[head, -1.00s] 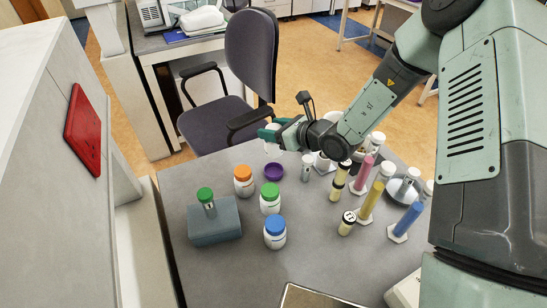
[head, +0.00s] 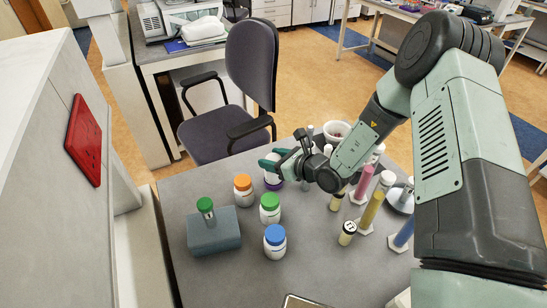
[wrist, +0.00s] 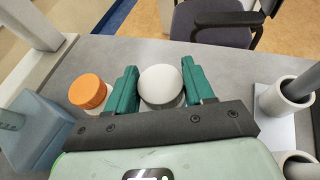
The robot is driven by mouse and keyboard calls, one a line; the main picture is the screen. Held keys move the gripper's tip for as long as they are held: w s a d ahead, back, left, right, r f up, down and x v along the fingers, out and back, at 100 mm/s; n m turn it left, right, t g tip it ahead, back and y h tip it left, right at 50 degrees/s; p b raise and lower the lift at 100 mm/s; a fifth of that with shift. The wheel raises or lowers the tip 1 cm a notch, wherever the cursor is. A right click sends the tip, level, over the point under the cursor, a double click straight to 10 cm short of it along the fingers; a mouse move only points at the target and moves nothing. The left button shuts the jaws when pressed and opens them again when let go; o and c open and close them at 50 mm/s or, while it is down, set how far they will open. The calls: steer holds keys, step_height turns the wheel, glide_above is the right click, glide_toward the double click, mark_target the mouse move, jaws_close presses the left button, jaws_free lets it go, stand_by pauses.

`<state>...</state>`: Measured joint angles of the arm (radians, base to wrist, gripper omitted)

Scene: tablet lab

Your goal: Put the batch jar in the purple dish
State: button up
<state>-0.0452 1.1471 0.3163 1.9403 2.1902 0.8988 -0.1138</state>
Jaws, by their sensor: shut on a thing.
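The batch jar, a white-lidded jar (wrist: 161,86), is between the two green fingers of my gripper (wrist: 160,92) in the wrist view. In the head view my gripper (head: 272,163) is shut on it near the back of the table, and the jar's pale side (head: 272,178) shows below the fingers. The purple dish (head: 275,187) shows directly under the jar, partly hidden by it and by my gripper. I cannot tell whether the jar touches the dish or hangs just above it.
An orange-capped bottle (head: 243,190) stands close left of the dish. A green-capped bottle (head: 270,208) and a blue-capped bottle (head: 275,241) stand in front. A blue-grey block (head: 214,231) holds a green-capped vial. Coloured cylinders (head: 371,211) and vials crowd the right. The front middle is clear.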

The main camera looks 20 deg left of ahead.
steer(key=shift+f, duration=0.15)
steer(key=o, duration=1.1)
